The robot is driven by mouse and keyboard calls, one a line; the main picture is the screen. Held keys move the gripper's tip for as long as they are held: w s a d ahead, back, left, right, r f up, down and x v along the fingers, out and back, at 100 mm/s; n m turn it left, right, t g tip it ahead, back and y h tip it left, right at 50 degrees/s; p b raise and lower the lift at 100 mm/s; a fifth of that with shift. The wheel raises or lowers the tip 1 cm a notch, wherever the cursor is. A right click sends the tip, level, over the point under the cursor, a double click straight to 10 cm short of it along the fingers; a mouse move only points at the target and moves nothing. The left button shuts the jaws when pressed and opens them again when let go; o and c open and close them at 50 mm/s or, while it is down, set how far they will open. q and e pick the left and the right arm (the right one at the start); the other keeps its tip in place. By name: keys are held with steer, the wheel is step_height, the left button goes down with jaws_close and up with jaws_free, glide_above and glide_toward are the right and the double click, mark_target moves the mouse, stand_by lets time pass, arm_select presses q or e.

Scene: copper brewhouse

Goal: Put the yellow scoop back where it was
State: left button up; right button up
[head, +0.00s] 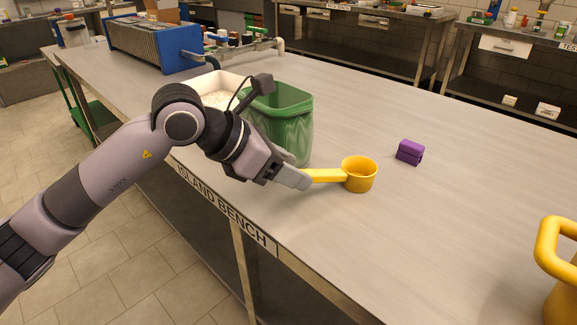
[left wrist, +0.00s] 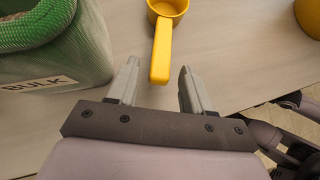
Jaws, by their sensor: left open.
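The yellow scoop (head: 359,174) rests on the island bench (head: 330,235), its round cup to the right and its handle pointing left to my left gripper (head: 300,183). It also shows at the top of the left wrist view (left wrist: 161,45). My left gripper (left wrist: 158,68) is open, low over the bench. The end of the handle lies between its two fingertips, with a gap on each side. The spot where the scoop was before is not marked in these views. I cannot make out my right gripper.
A green bin (head: 290,108) labelled BULK (left wrist: 40,84) stands close beside my left gripper, with a white tray (head: 218,86) behind it. A small purple block (head: 410,152) lies right of the scoop. A large yellow handled container (head: 560,275) stands at the right edge.

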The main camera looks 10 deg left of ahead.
arm_select(q)
steer(key=v, duration=1.2)
stand_by(0.6)
